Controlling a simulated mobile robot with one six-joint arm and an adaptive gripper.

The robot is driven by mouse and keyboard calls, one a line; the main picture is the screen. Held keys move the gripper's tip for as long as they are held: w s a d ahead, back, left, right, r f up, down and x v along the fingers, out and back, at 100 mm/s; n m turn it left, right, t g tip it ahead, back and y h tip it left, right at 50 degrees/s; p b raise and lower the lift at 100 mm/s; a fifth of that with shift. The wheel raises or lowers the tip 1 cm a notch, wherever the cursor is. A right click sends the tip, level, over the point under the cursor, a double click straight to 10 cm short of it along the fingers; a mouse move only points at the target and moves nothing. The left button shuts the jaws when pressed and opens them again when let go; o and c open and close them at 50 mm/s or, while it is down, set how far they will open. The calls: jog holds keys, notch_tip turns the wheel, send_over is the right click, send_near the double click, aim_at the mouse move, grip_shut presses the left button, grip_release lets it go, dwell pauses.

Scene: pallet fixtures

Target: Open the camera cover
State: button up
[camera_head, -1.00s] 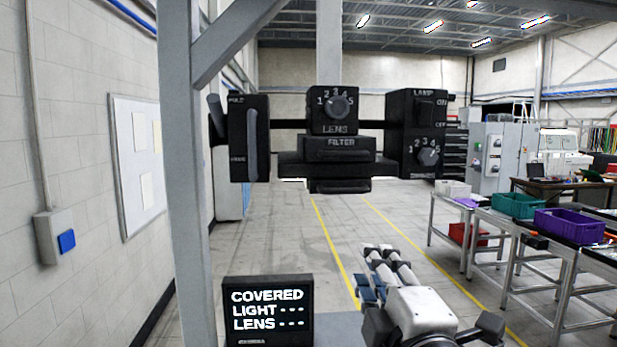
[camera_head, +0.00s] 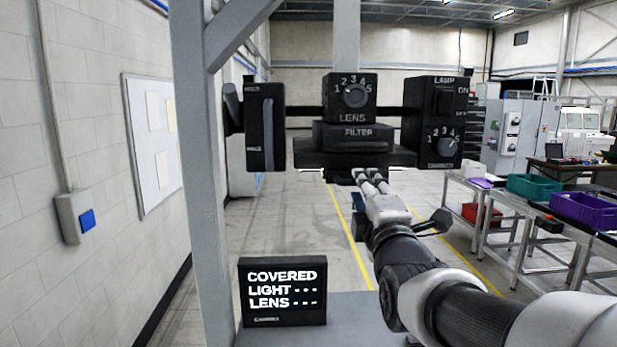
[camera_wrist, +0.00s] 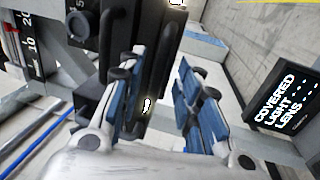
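The black camera unit shows in the head view, with a lens dial (camera_head: 354,90) on top and a filter block (camera_head: 352,137) below it. A wide dark block (camera_head: 318,159) sits under the filter, with a smaller dark piece (camera_head: 338,176) beneath. I cannot tell which part is the cover. My gripper (camera_head: 369,173) is just below the unit, overlapping its lower edge in the picture. In the wrist view my gripper (camera_wrist: 163,60) has its blue-padded fingers apart. A black part of the unit (camera_wrist: 156,75) shows between them; contact is unclear.
A display (camera_head: 283,290) reads COVERED, with LIGHT and LENS dashed. A hold lever box (camera_head: 265,125) is left of the unit, and a lamp box (camera_head: 436,120) right. A grey post (camera_head: 190,180) stands at the left. Tables with bins (camera_head: 535,186) are at the right.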

jog(key=shift+w+r, duration=0.15)
jog(key=shift+w, duration=0.65)
jog(key=shift+w+r, duration=0.15)
jog(key=shift+w, duration=0.6)
grip_shut()
